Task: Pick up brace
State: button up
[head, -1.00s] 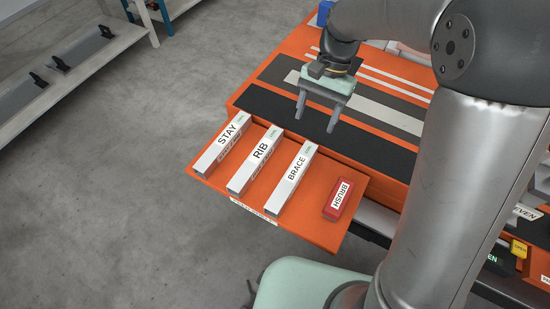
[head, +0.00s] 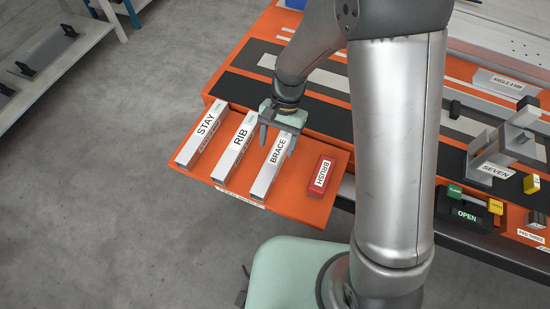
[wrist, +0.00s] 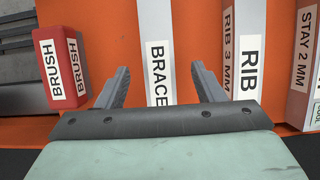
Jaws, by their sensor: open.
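The brace (head: 271,165) is a long white bar with a "BRACE" label, lying on the orange shelf beside the bar marked RIB. My gripper (head: 277,148) is over the brace's far part in the head view, its fingers spread to either side of the bar. In the wrist view the brace (wrist: 157,60) runs between the two open fingers of my gripper (wrist: 160,88), with a gap on each side. The gripper's palm hides the near end of the brace there. I cannot tell how far the fingertips are above the shelf.
The rib bar (head: 235,150) and the stay bar (head: 203,135) lie left of the brace in the head view. A red brush block (head: 321,176) lies to its right. The orange shelf (head: 300,208) has bare room near its front edge.

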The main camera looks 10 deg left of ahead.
aim_at(275, 157)
jog(key=shift+x, duration=2)
jog(key=shift+d, duration=0.1)
jog(key=c, duration=1.2)
jog(key=shift+c, duration=0.2)
jog(key=shift+w+r, duration=0.1)
jog(key=shift+r, duration=0.1)
